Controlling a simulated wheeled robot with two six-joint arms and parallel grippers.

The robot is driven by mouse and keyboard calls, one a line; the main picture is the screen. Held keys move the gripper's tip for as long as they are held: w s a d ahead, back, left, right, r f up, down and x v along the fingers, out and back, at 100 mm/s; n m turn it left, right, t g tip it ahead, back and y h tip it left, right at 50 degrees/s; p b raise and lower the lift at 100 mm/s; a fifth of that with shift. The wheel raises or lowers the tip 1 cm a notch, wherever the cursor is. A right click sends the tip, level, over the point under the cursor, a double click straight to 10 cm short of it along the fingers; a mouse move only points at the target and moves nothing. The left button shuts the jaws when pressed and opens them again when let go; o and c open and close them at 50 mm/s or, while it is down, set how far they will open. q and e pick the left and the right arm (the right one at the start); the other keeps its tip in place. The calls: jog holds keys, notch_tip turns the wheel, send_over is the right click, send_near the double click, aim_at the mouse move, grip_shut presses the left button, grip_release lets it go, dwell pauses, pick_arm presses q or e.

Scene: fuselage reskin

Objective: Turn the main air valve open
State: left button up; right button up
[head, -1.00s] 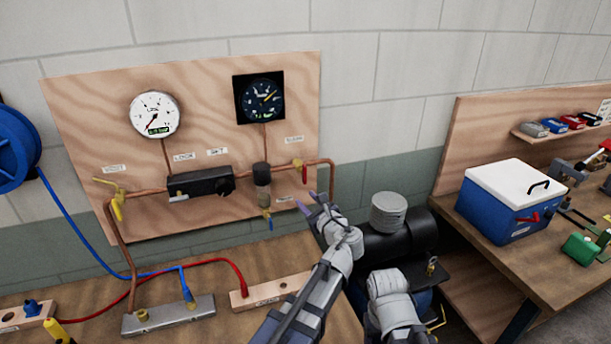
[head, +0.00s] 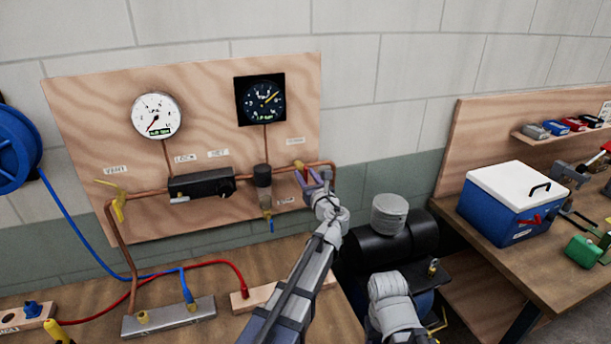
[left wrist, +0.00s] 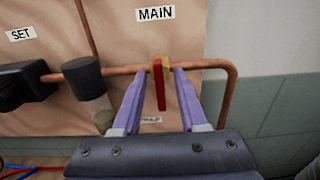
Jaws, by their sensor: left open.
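The main air valve has a red lever (left wrist: 160,88) on a brass body (left wrist: 161,63), set in the copper pipe under the MAIN label (left wrist: 155,13). In the left wrist view the lever hangs straight down, across the pipe's run. My left gripper (left wrist: 154,74) is open, with its purple fingers on either side of the lever and gaps to it. In the head view my left gripper (head: 308,178) is at the right end of the plywood panel and partly covers the valve. My right gripper is not clearly seen; part of my right arm shows at the bottom.
The dark regulator block (head: 201,186) and a filter bowl (head: 263,188) sit left of the valve. A yellow vent lever (head: 117,207) is farther left. A black compressor tank (head: 385,245) stands below right. Two gauges hang above.

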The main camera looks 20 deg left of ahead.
pick_arm(q)
jog(key=shift+w+a, duration=0.15)
jog(key=shift+w, duration=0.1)
jog(key=shift+c, duration=0.4)
grip_shut()
